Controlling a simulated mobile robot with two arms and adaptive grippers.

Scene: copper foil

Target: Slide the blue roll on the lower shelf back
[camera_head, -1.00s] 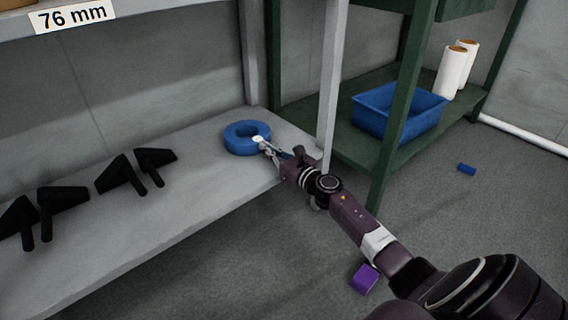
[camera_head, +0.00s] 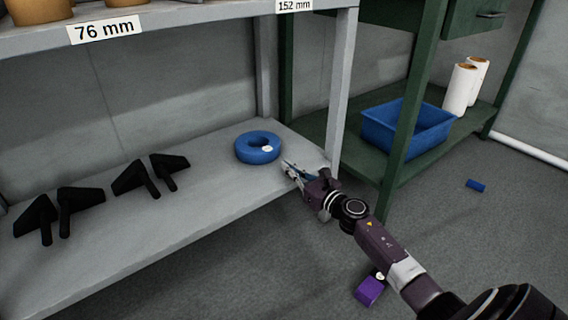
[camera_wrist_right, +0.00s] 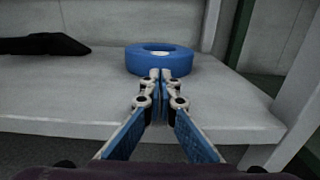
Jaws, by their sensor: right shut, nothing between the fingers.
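The blue roll (camera_head: 245,153), a thick ring with a white label, lies flat on the grey lower shelf (camera_head: 190,190) near its right end. Bare shelf shows behind it and in front of it. In the right wrist view the roll (camera_wrist_right: 137,62) lies straight ahead, beyond the fingertips. My right gripper (camera_head: 287,166) is shut and empty at the shelf's front part. Its tips are in front of the roll, with a small gap in the head view. The fingers (camera_wrist_right: 160,76) are together in the wrist view. My left gripper is not in view.
Black brackets (camera_head: 75,198) stand on the shelf to the left. A grey post (camera_head: 341,85) rises right of the roll. A green rack holds a blue bin (camera_head: 405,130) and white rolls (camera_head: 460,90). A purple block (camera_head: 369,291) and a small blue piece (camera_head: 476,185) lie on the floor.

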